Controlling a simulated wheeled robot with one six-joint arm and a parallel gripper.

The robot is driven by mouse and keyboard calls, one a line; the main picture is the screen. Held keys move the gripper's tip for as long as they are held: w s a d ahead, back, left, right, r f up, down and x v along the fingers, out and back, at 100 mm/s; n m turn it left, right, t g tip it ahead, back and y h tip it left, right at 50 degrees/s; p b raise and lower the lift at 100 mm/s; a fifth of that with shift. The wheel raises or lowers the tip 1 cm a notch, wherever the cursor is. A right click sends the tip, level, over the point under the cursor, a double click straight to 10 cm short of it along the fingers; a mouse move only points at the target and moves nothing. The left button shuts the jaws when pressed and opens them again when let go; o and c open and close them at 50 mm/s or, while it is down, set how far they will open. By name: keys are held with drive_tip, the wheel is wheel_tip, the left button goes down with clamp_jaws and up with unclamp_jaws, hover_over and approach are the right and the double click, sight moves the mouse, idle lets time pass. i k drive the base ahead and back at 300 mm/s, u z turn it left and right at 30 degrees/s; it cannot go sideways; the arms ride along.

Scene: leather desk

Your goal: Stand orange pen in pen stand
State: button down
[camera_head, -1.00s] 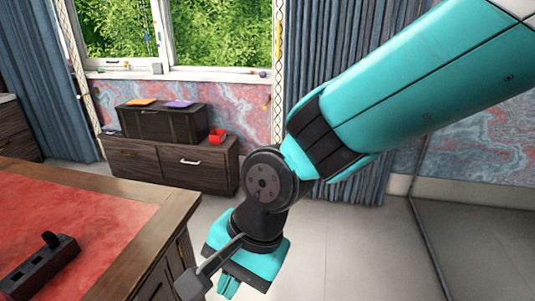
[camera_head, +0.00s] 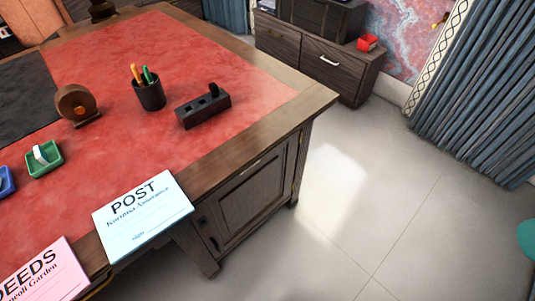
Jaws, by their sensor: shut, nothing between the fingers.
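An orange pen (camera_head: 135,74) stands tilted in a black round cup (camera_head: 151,98) on the red leather desk top, its upper end showing above the rim. A green pen (camera_head: 147,74) is in the same cup. To the right of the cup lies a long dark block (camera_head: 202,112) with holes in its top, which looks like a pen stand. A short black piece stands up at its right end. My gripper is not in view; only a bit of my teal arm shows at the right edge.
A round brown wooden object (camera_head: 76,103) stands left of the cup. A green tray (camera_head: 44,159) and a blue tray (camera_head: 5,182) lie nearer. A POST card (camera_head: 143,222) and a pink DEEDS card (camera_head: 42,276) are at the front edge. Bare floor (camera_head: 370,200) lies right of the desk.

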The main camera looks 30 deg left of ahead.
sight(192, 114)
drive_tip(key=u, duration=1.85)
drive_tip(key=i, duration=0.8)
drive_tip(key=z, duration=0.25)
